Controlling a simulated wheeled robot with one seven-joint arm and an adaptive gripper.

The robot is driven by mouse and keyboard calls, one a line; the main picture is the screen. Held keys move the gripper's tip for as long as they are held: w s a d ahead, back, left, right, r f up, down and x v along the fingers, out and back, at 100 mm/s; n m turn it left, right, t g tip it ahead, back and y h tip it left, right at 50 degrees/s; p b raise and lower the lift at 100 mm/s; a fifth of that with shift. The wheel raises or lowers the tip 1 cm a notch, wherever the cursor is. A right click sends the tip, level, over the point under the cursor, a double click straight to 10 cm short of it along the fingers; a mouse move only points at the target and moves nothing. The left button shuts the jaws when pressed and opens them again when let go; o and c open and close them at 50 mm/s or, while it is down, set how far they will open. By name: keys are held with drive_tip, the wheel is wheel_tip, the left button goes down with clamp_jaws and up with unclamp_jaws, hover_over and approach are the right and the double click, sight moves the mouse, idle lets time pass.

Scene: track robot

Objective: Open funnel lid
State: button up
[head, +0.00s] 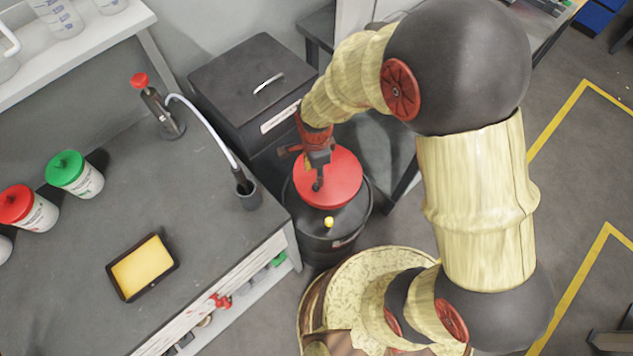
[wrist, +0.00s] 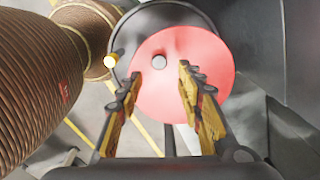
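The funnel lid is a red round disc (head: 342,183) on top of a black drum (head: 350,216); it also shows in the wrist view (wrist: 205,60). My gripper (head: 318,186) is over the left part of the lid in the head view. In the wrist view my gripper (wrist: 160,75) is open, with its fingers apart on either side of the knob's line and nothing between them. Whether the fingertips touch the lid cannot be told. The lid looks closed and flat.
A yellow knob (head: 329,222) is on the drum's front edge. A black bin (head: 252,85) with a handle stands behind it. A grey workbench (head: 215,235) at left holds a yellow-filled tray (head: 112,285), jars (head: 80,178) and a hose into a cup (head: 248,195).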

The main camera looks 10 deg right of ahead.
wheel_tip(320, 180, down, 8)
drive_tip(key=shift+r+b, duration=0.2)
drive_tip(key=shift+b, duration=1)
clamp_jaws()
